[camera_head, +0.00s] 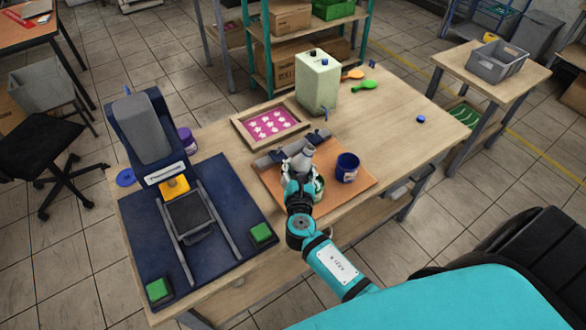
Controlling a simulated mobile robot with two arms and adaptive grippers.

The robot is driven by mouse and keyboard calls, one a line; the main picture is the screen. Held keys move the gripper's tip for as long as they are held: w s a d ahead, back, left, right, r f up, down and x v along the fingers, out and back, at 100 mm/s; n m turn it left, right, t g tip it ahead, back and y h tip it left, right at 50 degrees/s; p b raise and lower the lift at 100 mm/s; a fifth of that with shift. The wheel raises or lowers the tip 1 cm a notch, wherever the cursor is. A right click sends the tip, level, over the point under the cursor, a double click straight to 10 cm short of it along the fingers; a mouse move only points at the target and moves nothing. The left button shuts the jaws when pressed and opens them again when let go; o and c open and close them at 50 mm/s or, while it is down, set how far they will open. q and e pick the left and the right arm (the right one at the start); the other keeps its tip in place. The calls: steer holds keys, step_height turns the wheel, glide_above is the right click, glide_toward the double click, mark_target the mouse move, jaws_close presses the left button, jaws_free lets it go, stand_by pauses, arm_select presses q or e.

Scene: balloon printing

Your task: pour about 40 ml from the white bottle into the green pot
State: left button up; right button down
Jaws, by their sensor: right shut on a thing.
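My right gripper (298,172) is over the brown board on the table, shut on a pale thing that looks like the white bottle (308,151). Its narrow top shows just above the fingers; the gripper and wrist hide most of the rest. The green pot (319,187) is largely hidden just right of my wrist, with only a sliver of green and white showing. I cannot tell whether bottle and pot touch, or whether liquid is flowing. My left gripper is out of view.
A dark blue pot (347,166) stands close right of the gripper on the brown board (358,187). Behind are a framed pink screen (246,127) and a pale green canister (318,84). A dark blue press (218,239) fills the left. The table's right part is mostly clear.

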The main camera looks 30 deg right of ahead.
steer(key=shift+d+n, duration=0.35)
steer(key=shift+n, duration=0.05)
steer(key=shift+s+d+r+n+t+h, duration=0.1)
steer(key=shift+d+r+n+t+h, duration=0.3)
steer(key=shift+d+n, duration=0.35)
steer(key=shift+s+d+r+n+t+h, duration=0.1)
steer(key=shift+d+r+n+t+h, duration=0.15)
steer(key=shift+d+r+n, duration=0.45)
steer(key=shift+a+f, duration=0.25)
